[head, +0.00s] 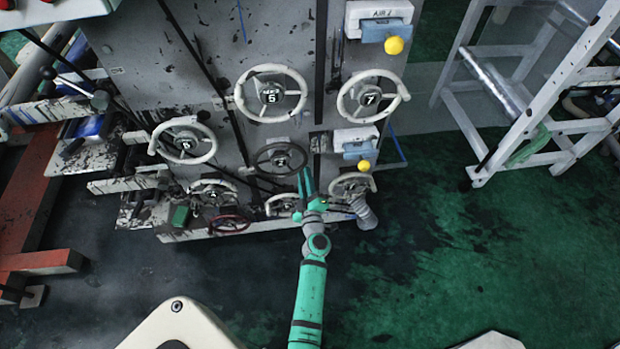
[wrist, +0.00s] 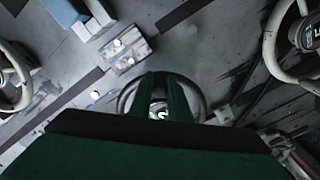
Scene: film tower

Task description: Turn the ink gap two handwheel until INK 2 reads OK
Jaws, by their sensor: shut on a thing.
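The dark handwheel (head: 281,158), low in the middle of the grey panel, has a pale-marked hub. My gripper (head: 306,178) is at its lower right rim, and the jaws are shut on the rim. In the wrist view a handwheel (wrist: 128,92) with a 2 on its hub shows behind my gripper (wrist: 164,82). The two fingers stand in front of this wheel and hide part of it. The exact contact point is hidden. No INK 2 reading can be made out in either view.
White handwheels 5 (head: 270,68) and 7 (head: 372,71) are above, with another white wheel (head: 184,118) to the left. A smaller wheel (head: 352,162) is close right. Yellow knobs (head: 394,45) protrude. A white frame (head: 480,140) stands right; the green floor (head: 440,270) is open.

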